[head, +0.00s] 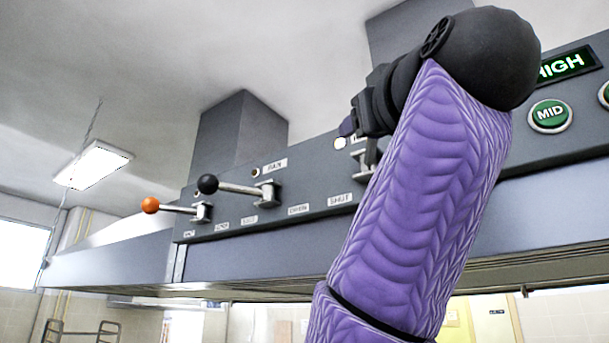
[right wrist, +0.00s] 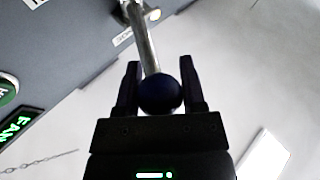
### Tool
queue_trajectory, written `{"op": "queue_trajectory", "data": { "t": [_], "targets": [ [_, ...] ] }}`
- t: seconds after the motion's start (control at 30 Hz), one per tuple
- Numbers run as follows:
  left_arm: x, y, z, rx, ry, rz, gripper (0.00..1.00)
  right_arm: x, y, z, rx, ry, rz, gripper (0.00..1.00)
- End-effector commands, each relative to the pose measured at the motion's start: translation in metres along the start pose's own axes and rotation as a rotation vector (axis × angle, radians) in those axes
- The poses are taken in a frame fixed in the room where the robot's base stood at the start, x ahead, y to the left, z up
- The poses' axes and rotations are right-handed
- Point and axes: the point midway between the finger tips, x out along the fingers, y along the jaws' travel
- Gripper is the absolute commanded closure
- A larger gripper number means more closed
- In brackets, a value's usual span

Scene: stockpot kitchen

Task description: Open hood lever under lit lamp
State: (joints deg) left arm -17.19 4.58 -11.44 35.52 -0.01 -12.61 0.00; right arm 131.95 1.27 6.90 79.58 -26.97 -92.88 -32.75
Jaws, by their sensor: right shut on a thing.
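A lever with a dark blue ball knob (head: 347,127) is mounted on the grey hood panel, mostly hidden behind my right gripper (head: 356,122). A small lamp (head: 340,142) beside it glows white. In the right wrist view the lever's metal rod (right wrist: 143,40) runs up from the ball (right wrist: 160,93) to its mount. The fingers of my right gripper (right wrist: 160,72) stand on both sides of the ball and are shut on it. Labels OPEN (head: 298,209) and SHUT (head: 340,199) are below. My left gripper is not in view.
A black-ball lever (head: 208,184) and an orange-ball lever (head: 150,205) point left on the same panel; their lamps look unlit. A green MID button (head: 550,114) and a HIGH sign (head: 568,66) are at the right. Ducts rise above the hood.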

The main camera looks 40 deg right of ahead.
Motion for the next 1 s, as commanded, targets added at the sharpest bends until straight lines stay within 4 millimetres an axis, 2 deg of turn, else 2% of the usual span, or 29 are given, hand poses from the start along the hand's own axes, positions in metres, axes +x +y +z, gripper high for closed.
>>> {"op": "queue_trajectory", "data": {
  "t": [0.07, 0.1, 0.23, 0.47, 0.57, 0.8, 0.9, 1.0],
  "targets": [
    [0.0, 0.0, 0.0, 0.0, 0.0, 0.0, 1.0, 0.0, 0.001, -0.001, 0.0, 0.002, 0.004, 1.0],
    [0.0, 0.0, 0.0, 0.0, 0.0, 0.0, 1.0, 0.0, 0.001, -0.001, 0.0, 0.002, 0.004, 0.42],
    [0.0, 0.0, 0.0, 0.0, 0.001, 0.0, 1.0, 0.0, 0.001, 0.0, 0.0, 0.001, 0.003, 0.14],
    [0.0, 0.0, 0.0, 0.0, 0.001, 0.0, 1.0, 0.0, 0.0, 0.0, 0.0, 0.001, 0.001, 0.14],
    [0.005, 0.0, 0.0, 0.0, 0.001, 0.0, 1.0, -0.007, 0.0, 0.001, 0.0, 0.002, 0.001, 0.14],
    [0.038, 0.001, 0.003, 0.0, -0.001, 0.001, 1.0, -0.067, -0.001, 0.005, 0.0, 0.004, 0.002, 0.14],
    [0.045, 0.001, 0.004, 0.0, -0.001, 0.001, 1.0, -0.087, -0.001, 0.003, 0.0, 0.004, 0.002, 0.14],
    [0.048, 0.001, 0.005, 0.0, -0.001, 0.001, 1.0, -0.097, 0.0, 0.002, 0.001, 0.002, 0.002, 0.14]
  ]
}}
